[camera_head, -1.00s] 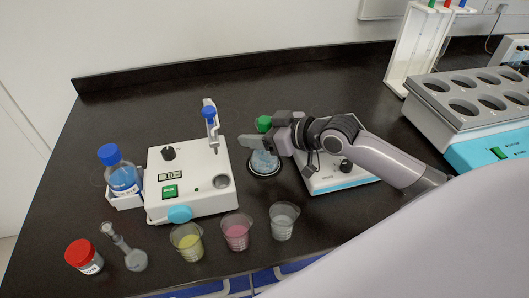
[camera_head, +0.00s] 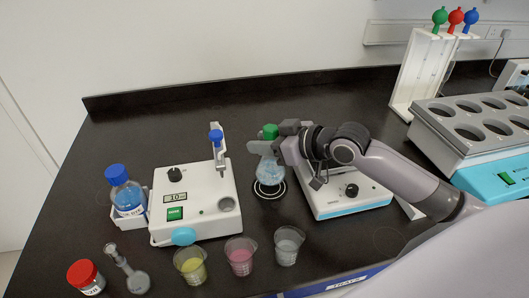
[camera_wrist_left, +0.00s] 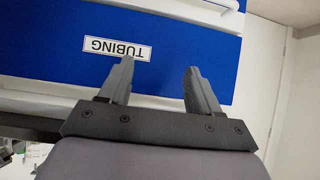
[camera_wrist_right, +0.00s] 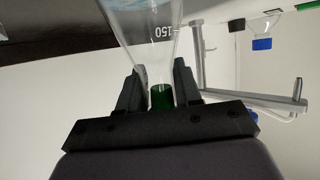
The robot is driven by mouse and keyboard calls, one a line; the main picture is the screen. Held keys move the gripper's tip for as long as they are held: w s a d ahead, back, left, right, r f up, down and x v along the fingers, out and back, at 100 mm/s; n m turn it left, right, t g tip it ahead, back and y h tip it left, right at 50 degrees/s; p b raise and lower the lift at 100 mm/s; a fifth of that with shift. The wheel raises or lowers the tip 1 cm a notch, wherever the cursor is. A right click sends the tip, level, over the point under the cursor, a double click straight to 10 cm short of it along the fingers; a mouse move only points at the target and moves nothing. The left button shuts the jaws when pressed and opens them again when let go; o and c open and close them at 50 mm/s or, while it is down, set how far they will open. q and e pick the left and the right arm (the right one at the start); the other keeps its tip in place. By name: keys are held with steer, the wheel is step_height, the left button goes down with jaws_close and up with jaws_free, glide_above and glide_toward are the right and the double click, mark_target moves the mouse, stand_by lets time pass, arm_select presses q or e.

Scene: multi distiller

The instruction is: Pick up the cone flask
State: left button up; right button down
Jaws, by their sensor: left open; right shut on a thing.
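The cone flask (camera_head: 270,172) is clear glass with a green stopper (camera_head: 270,131) and pale blue contents. In the head view it is at the round black-and-white ring mark on the bench, left of the stirrer plate. My right gripper (camera_head: 268,147) reaches in from the right and is shut on the flask's neck. In the right wrist view the flask (camera_wrist_right: 147,35) stands between the two fingers, with its green stopper close to the palm and a "150" mark on the glass. My left gripper (camera_wrist_left: 155,80) is open and empty, facing a blue drawer labelled "TUBING".
A white device (camera_head: 195,205) stands left of the flask, a white stirrer plate (camera_head: 345,198) right of it. Several beakers, including a yellow one (camera_head: 190,264) and a pink one (camera_head: 240,256), line the front. A blue-capped bottle (camera_head: 126,192) and red-capped jar (camera_head: 86,277) are at left.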

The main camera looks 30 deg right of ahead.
step_height(320, 180, up, 16)
steer(key=shift+p, duration=0.35)
steer(key=shift+r, duration=0.1)
stand_by(0.4)
